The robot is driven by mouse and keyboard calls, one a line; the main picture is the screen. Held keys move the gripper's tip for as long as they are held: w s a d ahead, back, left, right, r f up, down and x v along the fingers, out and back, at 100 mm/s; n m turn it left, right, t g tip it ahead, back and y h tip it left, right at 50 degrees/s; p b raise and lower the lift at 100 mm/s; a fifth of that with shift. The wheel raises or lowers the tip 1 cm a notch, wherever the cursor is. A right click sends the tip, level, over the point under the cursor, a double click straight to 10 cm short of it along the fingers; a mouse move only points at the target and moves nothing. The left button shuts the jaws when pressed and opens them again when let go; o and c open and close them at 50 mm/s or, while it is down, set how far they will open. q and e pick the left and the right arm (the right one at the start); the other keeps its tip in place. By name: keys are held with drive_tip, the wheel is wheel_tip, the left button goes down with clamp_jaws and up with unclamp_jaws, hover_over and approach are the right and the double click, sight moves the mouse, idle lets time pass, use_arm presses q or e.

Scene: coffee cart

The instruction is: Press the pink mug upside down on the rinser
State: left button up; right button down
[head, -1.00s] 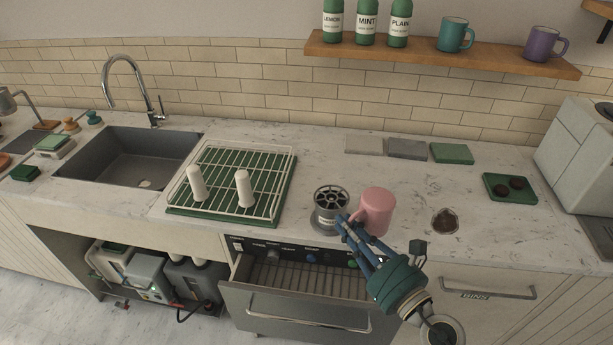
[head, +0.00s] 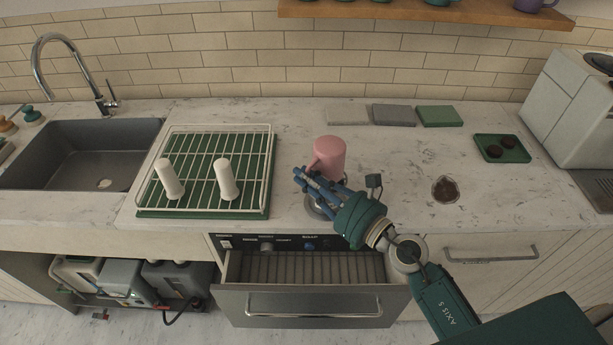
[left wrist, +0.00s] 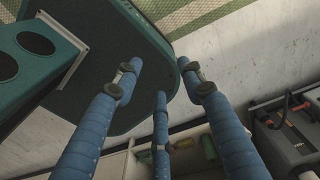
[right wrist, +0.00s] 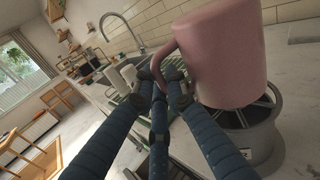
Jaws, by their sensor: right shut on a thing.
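The pink mug (head: 330,157) is upside down, its closed base up, over the rinser. My right gripper (head: 306,178) is shut on its handle, at the mug's left side. In the right wrist view the mug (right wrist: 228,55) covers much of the rinser (right wrist: 250,143), whose black spokes show below the rim at the right. I cannot tell whether the rim touches them. In the head view the rinser (head: 317,211) is mostly hidden by the mug and my right gripper. My left gripper (left wrist: 160,75) shows only in its wrist view, with fingers spread and empty.
A drying rack (head: 262,190) with two white pegs stands left of the mug, beyond it the sink (head: 85,150). An open drawer (head: 310,306) juts out below. Folded cloths (head: 394,115) and a green tray (head: 502,158) are at the right.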

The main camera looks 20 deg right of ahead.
sight(307, 170)
drive_tip(key=shift+d+f, duration=0.1)
drive_tip(key=shift+f, duration=0.35)
drive_tip(key=shift+f+b, duration=0.1)
drive_tip(key=shift+b, duration=0.2)
drive_tip(key=shift+f, duration=0.2)
drive_tip(key=shift+f+b, duration=0.2)
drive_tip(key=shift+b, duration=0.1)
use_arm(q)
drive_tip(key=shift+t, duration=0.3)
drive_tip(key=w, duration=0.1)
drive_tip(key=w+f, duration=0.1)
drive_tip(key=w+a, duration=0.1)
drive_tip(key=w, duration=0.1)
drive_tip(key=shift+f, duration=0.4)
drive_tip(key=shift+s+a+f+b, duration=0.15)
drive_tip(key=shift+s+f+b, duration=0.1)
drive_tip(key=shift+f+b, duration=0.2)
use_arm(e)
drive_tip(key=shift+f, duration=0.55)
use_arm(q)
drive_tip(key=shift+r, duration=0.1)
use_arm(e)
drive_tip(key=shift+r, duration=0.1)
idle(1.1)
wheel_tip(307, 170, up, 7)
drive_tip(key=p, duration=0.7)
drive_tip(key=shift+r, duration=0.1)
use_arm(q)
wheel_tip(307, 170, up, 7)
